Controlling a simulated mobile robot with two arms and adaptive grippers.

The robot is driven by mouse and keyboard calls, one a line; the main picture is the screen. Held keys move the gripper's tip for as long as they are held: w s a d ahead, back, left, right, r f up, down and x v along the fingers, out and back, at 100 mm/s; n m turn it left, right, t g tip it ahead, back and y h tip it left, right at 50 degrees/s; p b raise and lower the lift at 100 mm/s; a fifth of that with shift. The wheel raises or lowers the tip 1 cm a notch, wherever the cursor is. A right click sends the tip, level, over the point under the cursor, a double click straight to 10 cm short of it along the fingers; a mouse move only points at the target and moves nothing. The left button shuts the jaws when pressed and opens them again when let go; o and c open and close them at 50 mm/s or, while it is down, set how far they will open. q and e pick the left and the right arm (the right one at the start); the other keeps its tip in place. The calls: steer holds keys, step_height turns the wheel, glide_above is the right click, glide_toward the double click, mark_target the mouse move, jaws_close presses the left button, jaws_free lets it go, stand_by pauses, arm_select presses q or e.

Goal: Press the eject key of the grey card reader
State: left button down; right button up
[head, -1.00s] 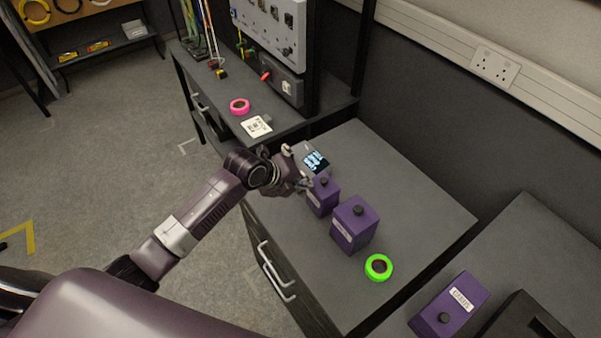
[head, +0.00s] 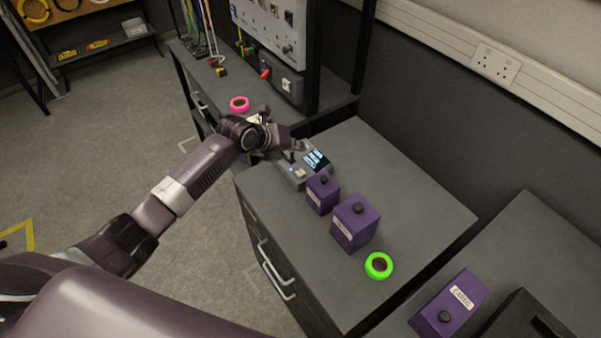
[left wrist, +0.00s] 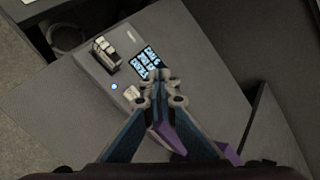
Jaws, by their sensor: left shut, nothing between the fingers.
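The grey card reader (head: 294,177) lies on the dark grey bench top, with a lit blue-and-white screen (head: 316,160). In the left wrist view, the reader (left wrist: 88,62) shows a blue light (left wrist: 114,87), a pale raised key (left wrist: 131,93) and a metallic block (left wrist: 106,52) on its top. I cannot read any label on the key. My left gripper (head: 291,156) is shut and empty, above the reader. Its fingertips (left wrist: 160,82) appear beside the pale key and cover part of the screen's lower edge. My right gripper is out of view.
Purple boxes with black knobs (head: 322,194) (head: 354,224) stand close by the reader. A green tape roll (head: 379,266) lies nearer the bench's front, and a pink one (head: 239,104) lies on the farther bench. A panel (head: 270,30) stands behind. The bench's right side is clear.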

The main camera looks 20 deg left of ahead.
arm_select(q)
steer(key=b, duration=0.5)
glide_above(303, 170)
steer(key=s+a, duration=0.1)
steer(key=s, duration=0.1)
step_height(303, 170, down, 7)
steer(key=shift+w+f, duration=0.1)
steer(key=shift+w, duration=0.05)
steer(key=shift+f+b, duration=0.4)
steer(key=shift+f, duration=0.2)
steer(key=shift+f+b, duration=0.4)
steer(key=shift+b, duration=0.1)
steer(key=shift+f+b, duration=0.55)
steer(key=shift+b, duration=0.05)
stand_by(0.8)
steer(key=shift+r, duration=0.1)
steer(key=shift+r+p, duration=0.6)
steer(key=shift+r, duration=0.25)
